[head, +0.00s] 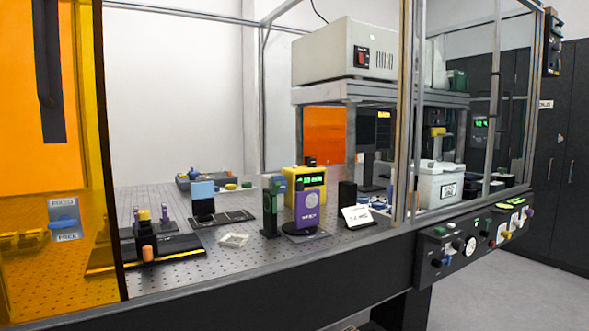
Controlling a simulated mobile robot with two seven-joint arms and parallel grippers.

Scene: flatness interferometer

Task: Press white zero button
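A black control panel (445,257) is fixed along the front edge of the optical table at the right. It carries a round white-faced dial (470,246), knobs and several small coloured buttons, among them a red one (491,232) and a yellow one (506,235). Small pale spots show on the panel, but they are too small to tell which is the white zero button. Neither of my grippers shows in the head view.
An orange panel (40,110) stands at the near left, with a fixed/free switch plate (65,219). The perforated table (190,278) holds optics, including a yellow display unit (312,183) and a purple device (308,208). Frame posts rise above the panel. Grey floor (500,300) is clear at the right.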

